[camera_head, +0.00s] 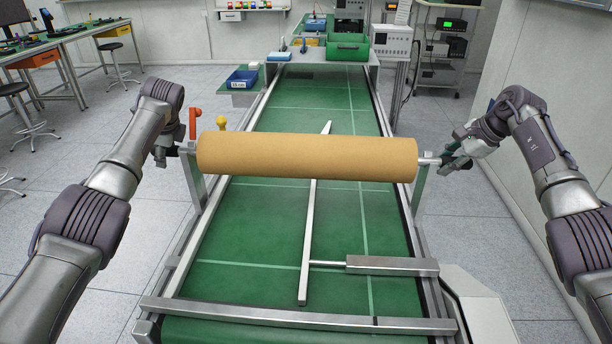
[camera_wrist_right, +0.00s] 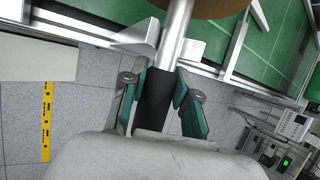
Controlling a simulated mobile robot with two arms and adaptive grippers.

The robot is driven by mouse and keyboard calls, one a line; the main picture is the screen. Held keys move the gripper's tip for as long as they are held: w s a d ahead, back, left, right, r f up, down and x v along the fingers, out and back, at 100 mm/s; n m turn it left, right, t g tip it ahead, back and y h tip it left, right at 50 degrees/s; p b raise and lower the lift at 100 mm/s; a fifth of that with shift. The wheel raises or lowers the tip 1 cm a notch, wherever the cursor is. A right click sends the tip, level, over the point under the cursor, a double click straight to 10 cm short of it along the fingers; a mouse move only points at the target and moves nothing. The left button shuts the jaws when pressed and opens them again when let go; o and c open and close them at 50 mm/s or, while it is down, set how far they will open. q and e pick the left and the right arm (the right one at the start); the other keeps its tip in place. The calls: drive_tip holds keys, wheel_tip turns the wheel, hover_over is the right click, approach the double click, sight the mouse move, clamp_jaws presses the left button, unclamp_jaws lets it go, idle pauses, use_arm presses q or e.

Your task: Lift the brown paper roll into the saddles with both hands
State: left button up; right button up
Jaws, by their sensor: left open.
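The brown paper roll (camera_head: 305,156) lies level across the green bed, its metal shaft (camera_head: 429,161) sticking out at the right end. The shaft ends are at the left upright (camera_head: 193,176) and right upright (camera_head: 419,186), and the shaft appears to rest in the saddles at their tops. My left gripper (camera_head: 175,151) is open at the left shaft end, partly hidden by its wrist. My right gripper (camera_head: 452,160) is at the right end. In the right wrist view its green-padded fingers (camera_wrist_right: 160,98) stand either side of the black shaft grip (camera_wrist_right: 154,101), with a gap showing.
The green bed (camera_head: 270,250) has a long metal bar (camera_head: 309,235) and a short cylinder arm (camera_head: 392,265). A red handle (camera_head: 195,117) and yellow knob (camera_head: 221,124) stand near the roll's left end. Blue (camera_head: 242,78) and green (camera_head: 347,49) bins are farther back.

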use_arm(q)
drive_tip(key=shift+s+f, duration=0.15)
use_arm(e)
drive_tip(key=o, duration=0.5)
drive_tip(key=shift+s, duration=0.1)
drive_tip(key=shift+o, duration=0.2)
drive_tip(key=shift+r, duration=0.1)
use_arm(q)
drive_tip(key=shift+d+r+p, duration=0.15)
drive_tip(key=shift+r+p, duration=0.4)
use_arm(e)
drive_tip(key=shift+r, duration=0.45)
use_arm(q)
drive_tip(key=shift+s+d+r+p, duration=0.25)
drive_tip(key=shift+s+r+p, duration=0.1)
drive_tip(key=shift+r+p, duration=0.25)
use_arm(e)
drive_tip(key=shift+r, duration=0.7)
use_arm(q)
drive_tip(key=shift+p+v, duration=2.4)
drive_tip(key=shift+p, duration=0.5)
use_arm(e)
drive_tip(key=shift+r, duration=2.9)
